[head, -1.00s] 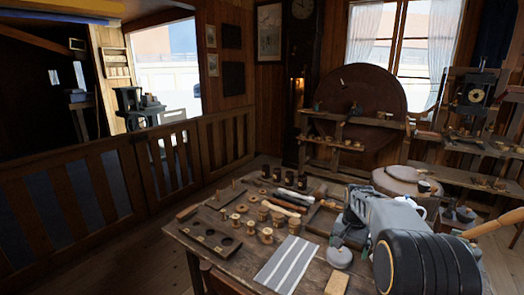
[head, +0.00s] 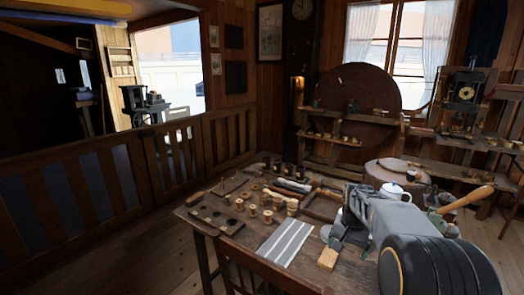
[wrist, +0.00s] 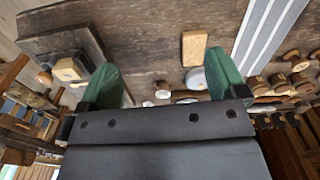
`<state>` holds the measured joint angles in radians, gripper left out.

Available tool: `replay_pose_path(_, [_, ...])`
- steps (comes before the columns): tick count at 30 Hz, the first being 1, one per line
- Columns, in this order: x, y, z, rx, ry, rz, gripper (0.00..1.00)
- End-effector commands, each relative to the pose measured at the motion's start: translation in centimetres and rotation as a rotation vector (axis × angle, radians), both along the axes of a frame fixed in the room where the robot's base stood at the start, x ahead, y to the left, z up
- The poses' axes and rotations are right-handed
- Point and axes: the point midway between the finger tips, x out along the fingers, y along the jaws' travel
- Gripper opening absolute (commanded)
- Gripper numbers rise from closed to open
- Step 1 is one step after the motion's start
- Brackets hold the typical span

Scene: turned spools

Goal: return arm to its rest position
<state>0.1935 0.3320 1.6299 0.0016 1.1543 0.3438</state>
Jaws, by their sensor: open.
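My gripper (head: 337,246) is over the near right part of the wooden table, close to a small wooden block (head: 328,259). In the wrist view its two green fingers (wrist: 166,78) stand wide apart with nothing held between them. Several turned spools (head: 253,210) stand on the table, left of and apart from my gripper. They also show at the right of the wrist view (wrist: 278,82). My grey arm covers the table's right end in the head view.
A board with round holes (head: 217,218) lies near the table's left edge. A striped cloth (head: 285,243) lies left of my gripper. A chair back (head: 250,268) stands at the near edge. A round stand with a white pot (head: 392,189) is behind my arm.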

Motion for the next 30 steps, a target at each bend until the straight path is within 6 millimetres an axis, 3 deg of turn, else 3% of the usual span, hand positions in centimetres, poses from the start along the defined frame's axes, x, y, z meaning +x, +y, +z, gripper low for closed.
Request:
replay_pose_path(8, [-3.8, 2.5, 2.4, -0.012, -0.057, 0.105, 0.91])
replay_pose_path(16, [-10.6, 5.9, 4.0, -0.036, -0.147, 0.274, 0.91])
replay_pose_path(24, [-18.1, 8.4, 3.0, -0.065, -0.240, 0.457, 0.91])
replay_pose_path(30, [-20.9, 9.1, 1.9, -0.078, -0.277, 0.527, 0.91])
